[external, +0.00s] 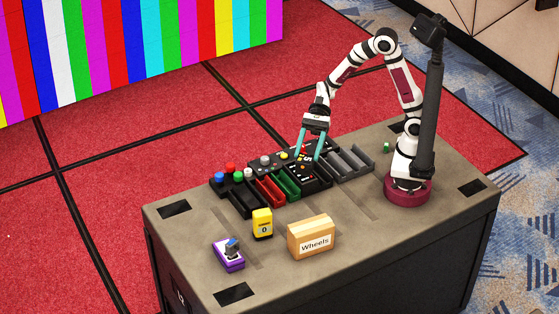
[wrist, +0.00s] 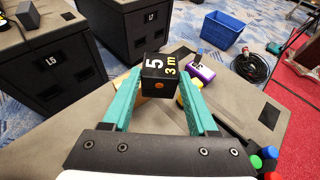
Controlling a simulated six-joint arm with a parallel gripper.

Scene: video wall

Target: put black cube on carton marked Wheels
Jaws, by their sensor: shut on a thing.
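The black cube (wrist: 158,72) has a white "5" and yellow "3 m" on it. It sits between the teal fingers of my gripper (wrist: 160,84), which are shut on it. In the external view my gripper (external: 309,156) points down above the dark button panel and trays at the back of the table. There the cube is hard to tell from the dark panel behind it. The tan carton marked Wheels (external: 311,238) stands near the table's front edge, forward of my gripper and apart from it.
A yellow box (external: 262,223) stands left of the carton. A purple device (external: 229,255) with a dark piece on top lies further left. Black, red (external: 270,191), green and grey (external: 351,161) trays line the middle. A small green block (external: 387,147) lies near my base.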

